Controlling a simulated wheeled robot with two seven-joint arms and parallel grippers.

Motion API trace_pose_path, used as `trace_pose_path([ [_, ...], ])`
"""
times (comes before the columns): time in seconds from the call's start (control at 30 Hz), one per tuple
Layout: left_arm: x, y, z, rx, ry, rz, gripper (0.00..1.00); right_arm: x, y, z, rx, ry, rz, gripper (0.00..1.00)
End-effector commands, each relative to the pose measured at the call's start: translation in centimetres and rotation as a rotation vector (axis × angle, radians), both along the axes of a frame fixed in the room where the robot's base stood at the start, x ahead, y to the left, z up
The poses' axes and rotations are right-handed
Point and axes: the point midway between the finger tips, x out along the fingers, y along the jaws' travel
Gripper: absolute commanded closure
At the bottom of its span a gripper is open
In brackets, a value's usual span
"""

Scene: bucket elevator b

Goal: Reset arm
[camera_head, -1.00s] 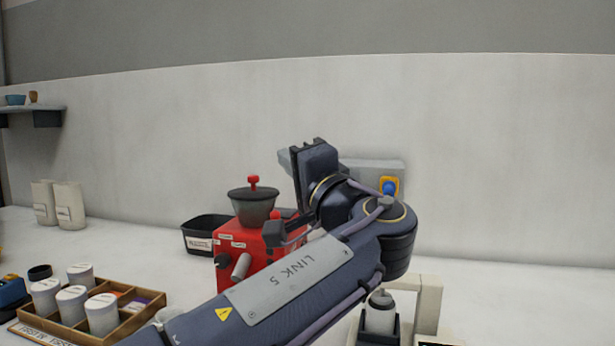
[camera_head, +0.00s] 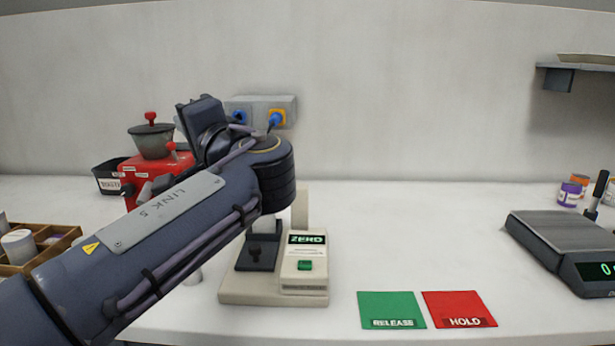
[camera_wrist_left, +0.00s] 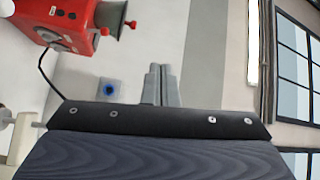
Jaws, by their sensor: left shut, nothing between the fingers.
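My left arm reaches in from the left in the camera_head view, with its wrist raised in front of the back wall. My left gripper (camera_wrist_left: 160,84) is shut and empty in the left wrist view, with its two grey fingers side by side. In the camera_head view the fingers are mostly hidden behind the wrist. The gripper is clear of the bench and touches nothing that I can see. My right arm and gripper are not in view.
A red machine (camera_head: 130,190) stands behind my left arm, near a wall socket box (camera_head: 286,106). A beige ZERO device (camera_head: 304,262) stands right of the forearm. Green RELEASE (camera_head: 391,307) and red HOLD (camera_head: 458,306) pads lie front centre; a scale (camera_head: 560,232) stands right. The bench between is clear.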

Motion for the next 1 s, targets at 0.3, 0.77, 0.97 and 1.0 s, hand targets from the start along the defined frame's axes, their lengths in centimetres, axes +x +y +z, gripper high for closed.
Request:
trace_pose_path([
  [0.3,0.0,6.4,-8.4,-0.218,0.213,-0.018,1.0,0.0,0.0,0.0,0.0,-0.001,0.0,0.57],
  [0.77,-16.2,11.1,-31.9,-1.145,0.606,-0.065,1.0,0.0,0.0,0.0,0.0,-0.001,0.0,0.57],
  [0.97,-23.5,6.9,-37.0,-1.524,0.59,-0.05,1.0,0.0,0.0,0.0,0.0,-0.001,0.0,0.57],
  [1.0,-24.6,6.0,-37.7,-1.586,0.577,-0.044,1.0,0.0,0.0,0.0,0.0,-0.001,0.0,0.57],
])
